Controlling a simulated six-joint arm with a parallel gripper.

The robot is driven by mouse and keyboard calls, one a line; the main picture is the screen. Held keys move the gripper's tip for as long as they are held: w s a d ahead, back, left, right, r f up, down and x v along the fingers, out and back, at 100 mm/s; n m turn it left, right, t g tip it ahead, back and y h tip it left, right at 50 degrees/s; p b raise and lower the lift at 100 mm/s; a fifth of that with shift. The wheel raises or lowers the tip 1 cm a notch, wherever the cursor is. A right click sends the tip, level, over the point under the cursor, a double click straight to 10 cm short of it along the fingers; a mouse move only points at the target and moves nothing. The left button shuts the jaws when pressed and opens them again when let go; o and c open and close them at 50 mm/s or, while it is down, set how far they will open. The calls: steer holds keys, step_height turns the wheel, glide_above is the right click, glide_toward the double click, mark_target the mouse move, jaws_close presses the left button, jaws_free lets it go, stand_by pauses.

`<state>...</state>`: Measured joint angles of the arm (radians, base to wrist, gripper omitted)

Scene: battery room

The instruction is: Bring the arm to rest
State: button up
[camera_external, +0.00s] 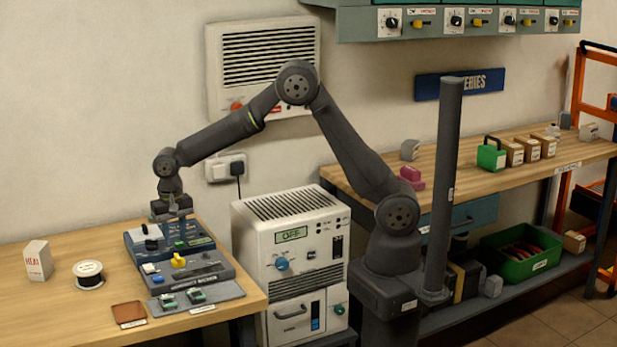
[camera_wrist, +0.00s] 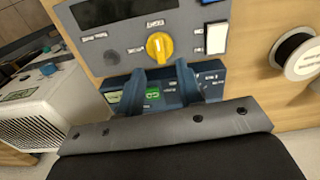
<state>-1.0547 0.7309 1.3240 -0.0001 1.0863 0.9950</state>
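My gripper (camera_external: 172,210) hangs at the end of my bent arm, pointing down over the back part of the blue-grey device (camera_external: 190,262) on the left wooden table. In the wrist view my gripper's two fingers (camera_wrist: 163,82) stand apart with a gap between them, and I see nothing held. A blue panel with a green button (camera_wrist: 152,94) shows between and behind the fingers. A yellow knob (camera_wrist: 160,46) on the grey panel is just beyond the fingertips. Whether the fingers touch the device is unclear.
A white box (camera_external: 38,260), a wire spool (camera_external: 89,275) and a brown pad (camera_external: 128,312) lie on the left table (camera_external: 60,315). A beige charger unit (camera_external: 290,245) stands between table and arm. A dark post (camera_external: 446,180) rises beside my base. Shelves (camera_external: 460,20) hang above.

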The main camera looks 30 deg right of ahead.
step_height(320, 180, down, 6)
steer(key=shift+r, duration=0.2)
steer(key=n, duration=0.7)
steer(key=shift+r, duration=0.1)
step_height(320, 180, up, 10)
steer(key=shift+o, duration=0.5)
steer(key=o, duration=1.4)
steer(key=shift+c, duration=0.2)
step_height(320, 180, up, 11)
steer(key=n+t+y, duration=0.2)
steer(key=n+t, duration=0.1)
steer(key=n, duration=0.7)
glide_above(177, 256)
steer(key=s+a, duration=0.3)
steer(key=s, duration=0.2)
steer(key=x, duration=0.9)
steer(key=shift+a+f+n, duration=0.2)
steer(key=shift+a+n, duration=0.1)
steer(key=shift+a, duration=0.1)
steer(key=shift+s+r, duration=0.1)
